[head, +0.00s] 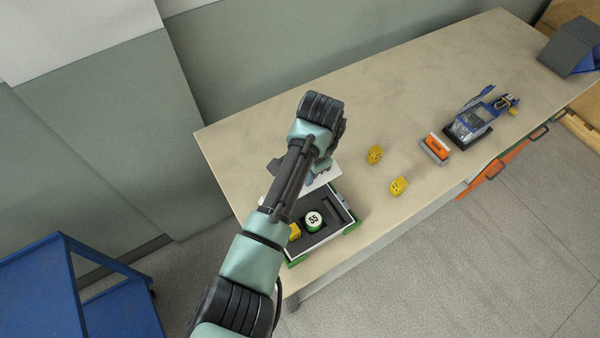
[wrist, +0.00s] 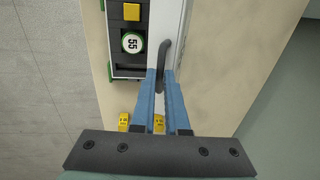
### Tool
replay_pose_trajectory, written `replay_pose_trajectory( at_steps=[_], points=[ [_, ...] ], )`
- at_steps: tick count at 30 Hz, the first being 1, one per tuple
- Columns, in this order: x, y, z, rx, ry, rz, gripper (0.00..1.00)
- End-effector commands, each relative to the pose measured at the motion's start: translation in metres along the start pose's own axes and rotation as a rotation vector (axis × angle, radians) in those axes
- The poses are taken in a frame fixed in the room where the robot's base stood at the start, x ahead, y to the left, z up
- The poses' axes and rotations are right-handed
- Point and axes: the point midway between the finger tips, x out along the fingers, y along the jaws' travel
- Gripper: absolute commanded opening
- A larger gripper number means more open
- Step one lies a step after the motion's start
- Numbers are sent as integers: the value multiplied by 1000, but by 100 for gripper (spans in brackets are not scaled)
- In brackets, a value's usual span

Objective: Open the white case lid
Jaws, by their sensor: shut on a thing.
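The white case (head: 352,221) sits on the bench with green corners and dark foam inside. A round green-and-white piece marked 55 (head: 313,220) and a yellow block (head: 294,232) sit in the foam; both also show in the wrist view. The white lid (head: 324,179) is at the case's far side, partly hidden by my arm, and the case interior shows. In the wrist view, my gripper (wrist: 161,78) has its blue fingers shut on the dark curved lid handle (wrist: 164,54). In the head view my arm hides most of the gripper. The lid's exact angle cannot be told.
Two yellow blocks (head: 375,154) (head: 398,186) lie right of the case on the bench (head: 300,110). An orange-and-grey tool (head: 436,147) and a blue machine (head: 473,121) stand farther right. A blue cart (head: 75,295) is on the floor at left.

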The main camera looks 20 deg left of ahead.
Motion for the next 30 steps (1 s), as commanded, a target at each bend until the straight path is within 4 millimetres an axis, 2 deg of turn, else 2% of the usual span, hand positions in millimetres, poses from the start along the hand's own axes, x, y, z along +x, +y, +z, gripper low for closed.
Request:
replay_pose_trajectory(
  at_steps=[11,12,17,26,30],
  points=[
    [-1,1,1,-4,-1,-16,0],
    [-1,1,1,-4,-1,-17,15],
    [-2,1,1,-4,0,-17,42],
    [-3,1,1,-4,0,-17,42],
    [-12,0,0,-4,3,-19,42]
  ],
)
